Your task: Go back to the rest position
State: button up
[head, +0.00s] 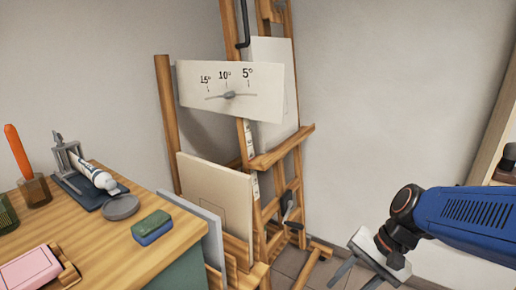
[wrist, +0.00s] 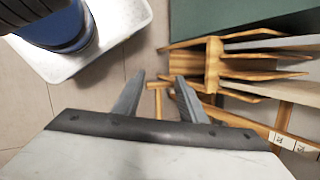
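My gripper (head: 354,281) is at the lower right of the head view, at the end of my blue arm, pointing down and to the left. In the wrist view my gripper (wrist: 158,80) has its two grey fingers apart, with nothing held between them. Floor tiles show beyond the fingers. The gripper appears clear of the easel (head: 262,160) and the desk (head: 105,225), to the right of both in the head view.
On the desk are a green-and-blue sponge (head: 151,227), a grey round lid (head: 120,207), a paint tube (head: 98,177) in a stand, and a pink block (head: 29,269). A canvas rack (wrist: 215,65) shows in the wrist view. A dial board (head: 230,90) is by the easel.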

jog(key=s+d+r+n+t+h, duration=0.3)
jog(key=d+r+n+t+h, duration=0.1)
jog(key=d+n, duration=0.4)
jog(key=shift+s+r+t+h, duration=0.35)
jog(key=shift+r+h, duration=0.25)
jog(key=shift+r, duration=0.7)
